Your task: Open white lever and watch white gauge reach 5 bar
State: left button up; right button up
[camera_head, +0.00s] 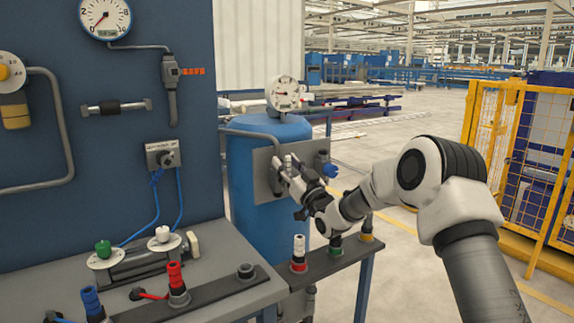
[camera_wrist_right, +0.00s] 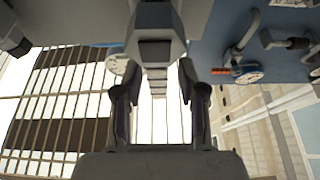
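A round white gauge (camera_head: 105,17) with a red needle hangs high on the blue panel; a gauge also shows in the right wrist view (camera_wrist_right: 247,76). A second white gauge (camera_head: 283,93) tops the blue tank (camera_head: 245,185). A white-topped knob (camera_head: 163,234) stands on the bench fixture, beside a green one. My right gripper (camera_head: 282,172) is at the grey plate (camera_head: 263,165) on the tank, partly hiding the fitting there. In the wrist view its fingers (camera_wrist_right: 158,95) are apart, with a grey block at their tips; contact is unclear. My left gripper is out of view.
The bench (camera_head: 225,270) carries red and blue fittings. A small side table (camera_head: 335,262) with several coloured fittings lies below my right gripper. A yellow mesh fence (camera_head: 520,170) stands right. Open floor lies behind my right arm.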

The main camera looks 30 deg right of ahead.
jog(key=a+v, duration=0.1)
jog(key=v, duration=1.1)
jog(key=shift+d, duration=0.45)
